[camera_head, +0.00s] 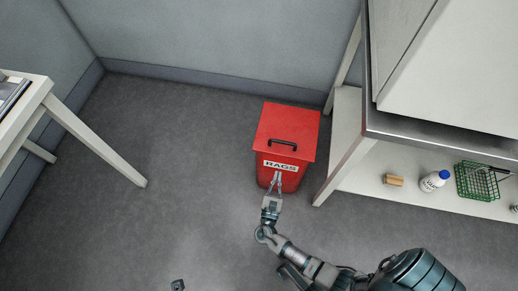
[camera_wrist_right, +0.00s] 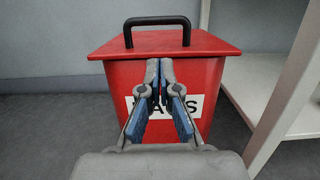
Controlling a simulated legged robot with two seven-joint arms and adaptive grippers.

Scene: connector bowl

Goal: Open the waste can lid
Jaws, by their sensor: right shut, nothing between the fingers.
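The red waste can (camera_head: 280,175) labelled RAGS stands on the floor against the back wall. Its flat red lid (camera_head: 289,122) lies closed on top and carries a black handle (camera_head: 291,143). In the right wrist view the lid (camera_wrist_right: 165,44) and the handle (camera_wrist_right: 157,22) show above the fingers. My right gripper (camera_head: 278,177) is in front of the can's label face, below the lid's front edge. It also shows in the right wrist view (camera_wrist_right: 160,65), with fingertips together and nothing between them. I cannot tell whether the tips touch the can.
A white shelf unit (camera_head: 345,172) stands close to the right of the can. A white bottle (camera_head: 434,181), a tan block (camera_head: 393,180) and a green wire basket (camera_head: 476,181) sit on its lower shelf. A white table (camera_head: 95,142) is at the left. The floor between is clear.

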